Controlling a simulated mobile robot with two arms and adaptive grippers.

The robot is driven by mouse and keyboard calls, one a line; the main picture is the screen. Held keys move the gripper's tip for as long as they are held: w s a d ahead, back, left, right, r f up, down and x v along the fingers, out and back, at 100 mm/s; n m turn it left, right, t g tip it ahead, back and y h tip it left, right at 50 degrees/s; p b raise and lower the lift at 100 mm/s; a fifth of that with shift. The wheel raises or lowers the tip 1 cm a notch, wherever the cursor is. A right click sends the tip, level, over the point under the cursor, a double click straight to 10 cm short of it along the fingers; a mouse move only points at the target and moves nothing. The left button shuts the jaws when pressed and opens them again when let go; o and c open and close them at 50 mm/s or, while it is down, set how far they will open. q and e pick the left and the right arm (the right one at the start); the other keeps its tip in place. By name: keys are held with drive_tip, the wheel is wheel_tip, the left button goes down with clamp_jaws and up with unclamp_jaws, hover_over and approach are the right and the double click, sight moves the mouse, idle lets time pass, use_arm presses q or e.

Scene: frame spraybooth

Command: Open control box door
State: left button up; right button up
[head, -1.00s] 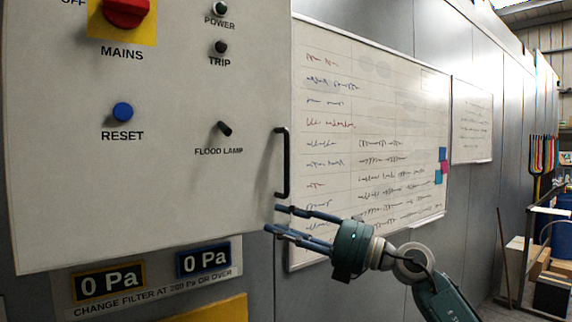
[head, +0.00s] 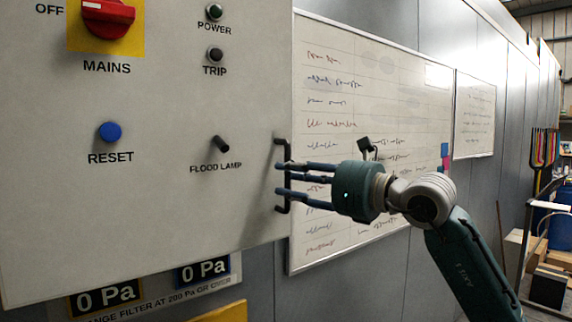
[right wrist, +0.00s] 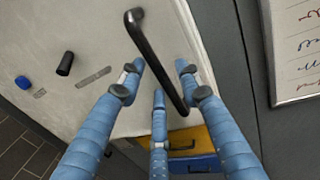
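The control box door (head: 170,220) is a pale grey panel and looks closed. Its black bar handle (head: 281,150) is upright near the door's right edge. My right gripper (head: 283,178) comes in from the right, with its blue fingers at the handle's lower half. In the right wrist view the three fingers of the gripper (right wrist: 160,82) are spread apart, and the handle (right wrist: 152,50) runs down between them. I cannot tell whether any finger touches the bar. My left gripper is not in view.
The door carries a red MAINS switch (head: 108,16), a blue RESET button (head: 110,131) and a black flood lamp switch (head: 220,143). Pressure displays (head: 201,270) sit below. A whiteboard (head: 345,240) hangs on the wall right of the box, behind my right gripper.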

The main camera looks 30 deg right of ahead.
drive_tip(key=shift+w+a+r, duration=0.1)
drive_tip(key=shift+w+a, duration=0.15)
drive_tip(key=shift+w, duration=0.6)
drive_tip(key=shift+s, duration=0.1)
clamp_jaws()
